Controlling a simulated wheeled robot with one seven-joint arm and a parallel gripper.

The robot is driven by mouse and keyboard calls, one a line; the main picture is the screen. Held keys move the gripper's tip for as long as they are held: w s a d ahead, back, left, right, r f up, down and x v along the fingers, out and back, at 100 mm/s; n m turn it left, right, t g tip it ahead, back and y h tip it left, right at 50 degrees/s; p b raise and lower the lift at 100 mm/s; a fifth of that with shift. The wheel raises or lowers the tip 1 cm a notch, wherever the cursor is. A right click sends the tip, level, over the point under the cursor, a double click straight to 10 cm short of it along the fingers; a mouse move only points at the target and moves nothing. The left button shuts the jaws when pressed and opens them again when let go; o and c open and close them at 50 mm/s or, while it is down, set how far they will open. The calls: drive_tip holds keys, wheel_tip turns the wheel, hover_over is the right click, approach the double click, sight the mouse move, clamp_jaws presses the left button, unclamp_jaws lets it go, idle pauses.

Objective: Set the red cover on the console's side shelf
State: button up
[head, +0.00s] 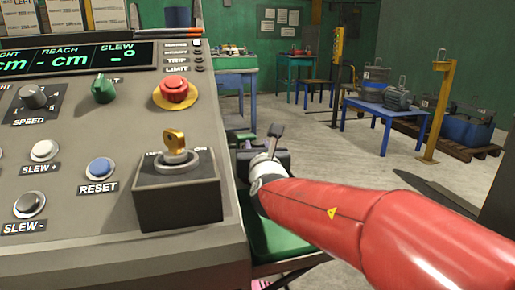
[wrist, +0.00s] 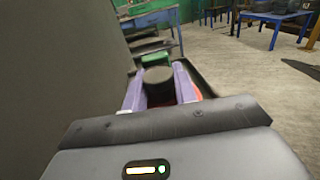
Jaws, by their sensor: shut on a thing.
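My gripper (head: 262,162) is just right of the console (head: 60,190), over the green side shelf (head: 278,238) at the console's right side. In the wrist view its two pale purple fingers (wrist: 159,92) are shut on a dark round knob (wrist: 158,82). A red edge of the cover (wrist: 197,92) shows beside and below the right finger. Most of the red cover is hidden behind the fingers and the gripper body. In the head view my arm and gripper hide it. I cannot tell whether the cover touches the shelf.
The console's key switch box (head: 176,190) and red stop button (head: 174,90) are close to the left of my gripper. A blue table with a motor (head: 398,98) and a yellow post (head: 438,110) stand further back right. The floor between is clear.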

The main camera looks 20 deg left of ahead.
drive_tip(key=o, duration=1.1)
drive_tip(key=shift+c, duration=0.2)
drive_tip(key=shift+r, duration=0.1)
drive_tip(key=b+v, duration=0.1)
drive_tip(key=v, duration=1.1)
drive_tip(key=shift+s, duration=0.1)
